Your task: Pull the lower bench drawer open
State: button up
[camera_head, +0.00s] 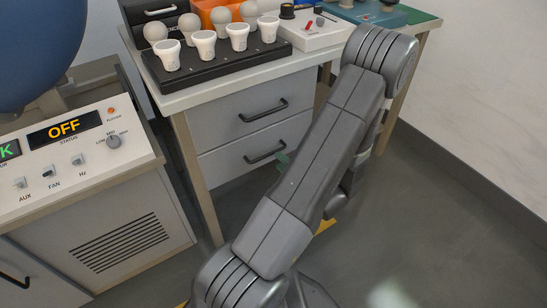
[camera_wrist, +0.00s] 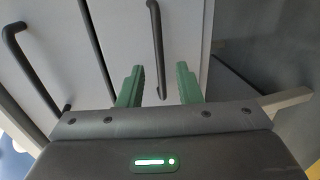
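The lower bench drawer (camera_head: 235,162) has a grey front and a black bar handle (camera_head: 265,153). It looks flush with the bench front. In the wrist view, the rightmost bar handle (camera_wrist: 156,40), which looks like the lower drawer's, runs lengthwise between my fingers. My gripper (camera_wrist: 158,72) is open, with a green finger on each side of the handle's near end. I see no finger closed on the bar. In the head view my arm hides most of the gripper; a green bit of it shows by the handle's right end.
The upper drawer (camera_head: 225,118) is above, with its own handle (camera_head: 264,110). The bench top carries a black rack (camera_head: 215,75) of bulbs and white sockets. A control console (camera_head: 75,165) stands to the left. Grey floor (camera_head: 430,210) is clear at the right.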

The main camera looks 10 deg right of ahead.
aim_at(271, 154)
jog(key=shift+b+x, duration=0.6)
jog(key=shift+x, duration=2.15)
jog(key=shift+r, duration=0.1)
grip_shut()
